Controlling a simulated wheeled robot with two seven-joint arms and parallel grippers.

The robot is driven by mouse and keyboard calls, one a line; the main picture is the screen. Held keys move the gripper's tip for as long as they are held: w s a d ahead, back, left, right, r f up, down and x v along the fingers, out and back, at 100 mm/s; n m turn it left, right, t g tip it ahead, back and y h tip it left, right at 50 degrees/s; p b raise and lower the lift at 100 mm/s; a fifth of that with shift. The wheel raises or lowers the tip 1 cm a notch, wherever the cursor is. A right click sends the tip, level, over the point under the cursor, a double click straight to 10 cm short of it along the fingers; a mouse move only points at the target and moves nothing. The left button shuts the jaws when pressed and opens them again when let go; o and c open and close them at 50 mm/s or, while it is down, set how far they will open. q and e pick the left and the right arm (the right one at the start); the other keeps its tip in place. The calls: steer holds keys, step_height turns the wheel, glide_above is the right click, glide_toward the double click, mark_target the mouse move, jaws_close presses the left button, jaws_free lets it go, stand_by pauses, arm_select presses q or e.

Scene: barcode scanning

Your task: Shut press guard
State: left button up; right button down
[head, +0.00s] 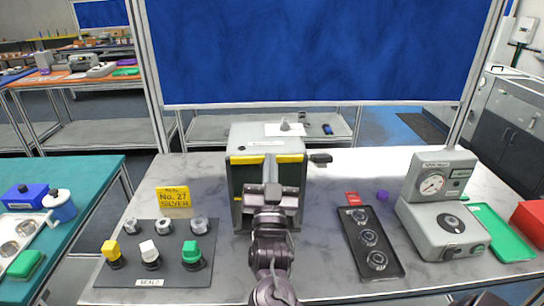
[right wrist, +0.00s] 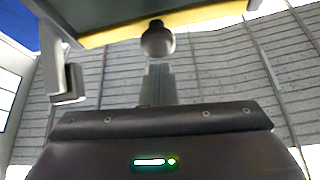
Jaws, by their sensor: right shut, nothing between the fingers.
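The press is a grey box (head: 265,133) standing at the middle of the marble-topped table. Its front has a dark panel with a yellow upper edge (head: 245,160), which I take to be the guard; I cannot tell how far it stands open. My right gripper (head: 273,188) is in front of this panel, shut and empty, and hides its middle. In the right wrist view, a yellow edge (right wrist: 200,15) runs across the top, with a dark round knob (right wrist: 157,40) below it. The shut fingers (right wrist: 158,82) point towards the knob; contact is unclear. My left gripper is not in view.
A dark board (head: 155,280) with several stoppered pieces and a yellow sign (head: 174,202) stand left of the press. A black tray (head: 358,248) with round parts and a grey gauge device (head: 440,225) stand right. A blue screen rises behind.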

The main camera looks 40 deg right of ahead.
steer(key=shift+w+f, duration=0.1)
steer(key=shift+f, duration=0.2)
step_height(320, 180, down, 12)
steer(key=b, duration=0.8)
steer(key=shift+b, duration=0.3)
steer(key=shift+a, duration=0.1)
